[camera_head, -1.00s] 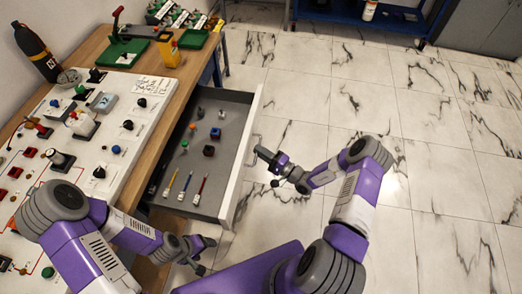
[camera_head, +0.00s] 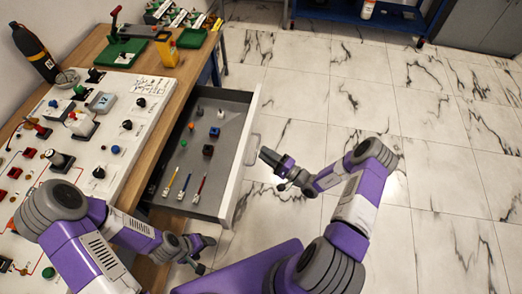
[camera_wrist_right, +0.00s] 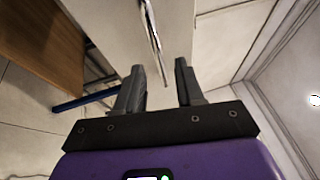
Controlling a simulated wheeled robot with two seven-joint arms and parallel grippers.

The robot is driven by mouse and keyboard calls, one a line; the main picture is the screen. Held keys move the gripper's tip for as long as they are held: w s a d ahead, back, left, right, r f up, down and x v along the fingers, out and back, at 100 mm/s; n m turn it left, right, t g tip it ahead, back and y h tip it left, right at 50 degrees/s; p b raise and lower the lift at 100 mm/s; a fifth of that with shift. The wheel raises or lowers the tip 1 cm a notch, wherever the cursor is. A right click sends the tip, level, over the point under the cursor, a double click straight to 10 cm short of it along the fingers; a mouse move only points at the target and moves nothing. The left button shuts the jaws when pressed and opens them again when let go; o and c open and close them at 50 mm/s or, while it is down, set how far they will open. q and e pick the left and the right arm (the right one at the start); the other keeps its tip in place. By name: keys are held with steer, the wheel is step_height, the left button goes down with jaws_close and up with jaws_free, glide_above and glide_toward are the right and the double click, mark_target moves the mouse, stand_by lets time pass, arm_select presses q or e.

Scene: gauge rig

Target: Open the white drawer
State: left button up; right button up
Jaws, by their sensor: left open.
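The white drawer (camera_head: 239,165) stands pulled out from the wooden bench, its grey inside showing in the head view. My right gripper (camera_head: 266,157) is just outside the drawer's front, a short gap to its right. In the right wrist view my right gripper (camera_wrist_right: 160,70) has its two fingers apart with nothing between them. The metal handle (camera_wrist_right: 151,30) shows beyond the fingertips there, on the white drawer front. My left gripper (camera_head: 208,256) is open and empty, low beside the drawer's near end.
The drawer holds pencils (camera_head: 185,186) and several small blocks and knobs. A control panel (camera_head: 115,135) with switches covers the bench (camera_head: 162,128). A yellow device (camera_head: 167,50) stands at the back. The tiled floor (camera_head: 350,100) to the right is clear.

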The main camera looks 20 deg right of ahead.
steer(key=v, duration=0.4)
steer(key=shift+s+d, duration=0.25)
